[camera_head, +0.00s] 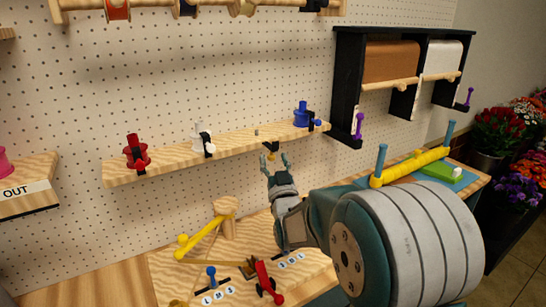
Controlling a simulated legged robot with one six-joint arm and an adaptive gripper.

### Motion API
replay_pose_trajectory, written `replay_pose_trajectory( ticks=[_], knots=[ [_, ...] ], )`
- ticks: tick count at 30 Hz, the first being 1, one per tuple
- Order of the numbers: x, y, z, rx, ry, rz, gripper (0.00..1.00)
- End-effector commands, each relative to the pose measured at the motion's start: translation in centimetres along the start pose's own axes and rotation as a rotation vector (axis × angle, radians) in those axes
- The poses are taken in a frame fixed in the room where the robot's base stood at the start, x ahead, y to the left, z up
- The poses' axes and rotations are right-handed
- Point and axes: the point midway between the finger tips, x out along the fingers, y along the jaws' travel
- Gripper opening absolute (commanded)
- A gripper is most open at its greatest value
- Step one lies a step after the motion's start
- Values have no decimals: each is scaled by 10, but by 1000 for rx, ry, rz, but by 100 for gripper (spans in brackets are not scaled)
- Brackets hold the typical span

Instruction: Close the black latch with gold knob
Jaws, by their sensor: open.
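A small black latch with a gold knob (271,147) shows at the front edge of the pale wooden shelf (230,148), between the white and blue fittings. Whether it is open or closed is too small to tell. My gripper (276,162) points up toward it from below, with its two fingers spread apart and nothing seen between them. The fingertips are just below the latch in the picture. I cannot tell whether they touch it.
Red (136,152), white (201,138) and blue (303,115) fittings with black parts line the shelf. Below are a wooden post (226,216) with a yellow-knobbed bar, and a red lever (266,281). A black paper-roll rack (345,90) hangs at right; flowers stand beyond.

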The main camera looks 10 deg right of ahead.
Motion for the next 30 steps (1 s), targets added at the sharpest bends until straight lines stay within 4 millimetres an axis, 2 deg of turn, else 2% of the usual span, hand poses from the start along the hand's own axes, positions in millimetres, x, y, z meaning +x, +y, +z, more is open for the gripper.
replay_pose_trajectory(
  ticks=[4, 12, 13, 14, 15, 17, 30],
  knots=[
    [12, -1, 0, 0, 0, -1, 63],
    [14, -1, 0, 0, -1, -1, 63],
    [14, -1, 0, 0, -1, -1, 58],
    [14, 0, 0, 0, -1, -1, 45],
    [14, 0, 0, 0, -1, -1, 27],
    [14, 0, 0, 1, -1, 0, 0],
    [14, 0, -2, -8, -25, -4, 0]
  ],
)
